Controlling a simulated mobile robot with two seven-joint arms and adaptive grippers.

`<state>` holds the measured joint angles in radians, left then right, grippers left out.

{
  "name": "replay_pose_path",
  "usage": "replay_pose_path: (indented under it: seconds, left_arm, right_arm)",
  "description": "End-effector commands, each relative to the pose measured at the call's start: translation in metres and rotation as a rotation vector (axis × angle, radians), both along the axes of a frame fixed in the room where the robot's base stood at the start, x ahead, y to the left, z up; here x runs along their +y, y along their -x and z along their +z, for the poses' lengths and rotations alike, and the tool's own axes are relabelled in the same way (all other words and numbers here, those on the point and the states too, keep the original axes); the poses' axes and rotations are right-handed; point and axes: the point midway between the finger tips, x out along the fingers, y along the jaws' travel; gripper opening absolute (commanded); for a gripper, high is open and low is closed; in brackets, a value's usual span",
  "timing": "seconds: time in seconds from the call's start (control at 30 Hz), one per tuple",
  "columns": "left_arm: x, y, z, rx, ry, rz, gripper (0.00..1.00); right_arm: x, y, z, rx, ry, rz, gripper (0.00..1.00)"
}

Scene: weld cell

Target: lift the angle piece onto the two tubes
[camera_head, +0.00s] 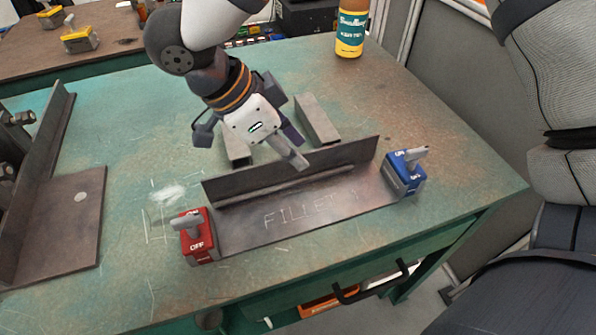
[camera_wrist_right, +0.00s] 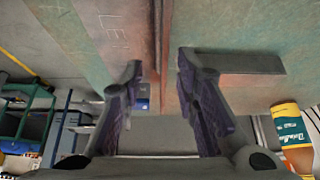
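The angle piece (camera_head: 300,208), grey steel with "FILLET 1" scratched on its base, lies on the green table with its flange upright at the back. A red magnet switch (camera_head: 197,238) stands at its left end, a blue one (camera_head: 404,172) at its right end. Two short grey tubes (camera_head: 318,120) (camera_head: 238,152) lie behind the flange, the left one partly hidden by my right gripper (camera_head: 248,142). In the right wrist view, my right gripper (camera_wrist_right: 160,75) is open, its fingers apart on either side of the upright flange (camera_wrist_right: 160,30). My left gripper is not seen.
A second, larger angle-shaped steel piece (camera_head: 75,215) stands at the table's left. A yellow-and-teal bottle (camera_head: 351,30) stands at the back edge. A drawer handle (camera_head: 370,285) juts from the front. Table between the left piece and red switch is clear.

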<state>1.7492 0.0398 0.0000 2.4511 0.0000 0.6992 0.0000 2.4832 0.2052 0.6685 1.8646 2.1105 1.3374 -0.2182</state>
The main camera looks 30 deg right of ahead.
Motion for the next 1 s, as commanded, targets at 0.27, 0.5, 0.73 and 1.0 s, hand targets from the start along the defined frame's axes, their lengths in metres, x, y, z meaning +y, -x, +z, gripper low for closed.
replay_pose_path:
  seconds: [0.27, 0.5, 0.73, 1.0]
  left_arm:
    - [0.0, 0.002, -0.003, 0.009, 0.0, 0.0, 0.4]
    - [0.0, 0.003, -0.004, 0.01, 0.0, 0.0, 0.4]
    - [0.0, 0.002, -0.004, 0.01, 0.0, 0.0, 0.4]
    - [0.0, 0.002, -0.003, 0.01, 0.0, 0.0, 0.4]
  right_arm:
    - [-0.02, 0.004, -0.042, 0.006, 0.002, 0.001, 0.28]
    - [-0.029, 0.005, -0.058, 0.0, 0.001, 0.001, 0.28]
    - [-0.029, 0.005, -0.057, -0.001, 0.0, 0.0, 0.03]
    - [-0.029, 0.005, -0.057, 0.0, 0.0, 0.001, 0.0]
